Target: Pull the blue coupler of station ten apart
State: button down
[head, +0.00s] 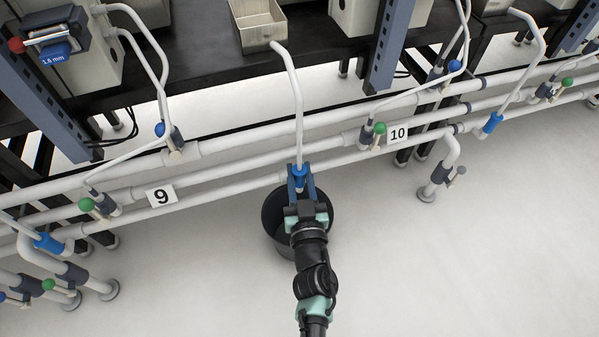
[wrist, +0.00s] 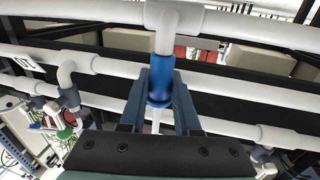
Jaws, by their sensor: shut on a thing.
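The blue coupler (head: 300,171) sits at the lower end of a white bent pipe (head: 296,105), left of the sign 10 (head: 398,134). My gripper (head: 301,183) is shut on it from the front, one blue-grey finger on each side.
A black bucket (head: 273,222) stands on the floor beneath my gripper. White horizontal pipes (head: 240,186) run behind it. Other blue couplers (head: 492,123) (head: 48,243) are at the right and left. The sign 9 (head: 161,195) is to the left.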

aim_at(299, 169)
jog(key=shift+r, duration=0.1)
notch_tip(299, 169, up, 3)
jog(key=p, duration=0.4)
jog(key=shift+r, duration=0.15)
jog(key=c, duration=0.6)
grip_release()
jog(key=s+p, duration=0.1)
jog(key=s, duration=0.3)
jog(key=s+d+p, duration=0.1)
jog(key=s+p, duration=0.1)
jog(key=s, duration=0.2)
jog(key=s+p, duration=0.2)
jog(key=s, duration=0.3)
jog(key=shift+d, duration=0.3)
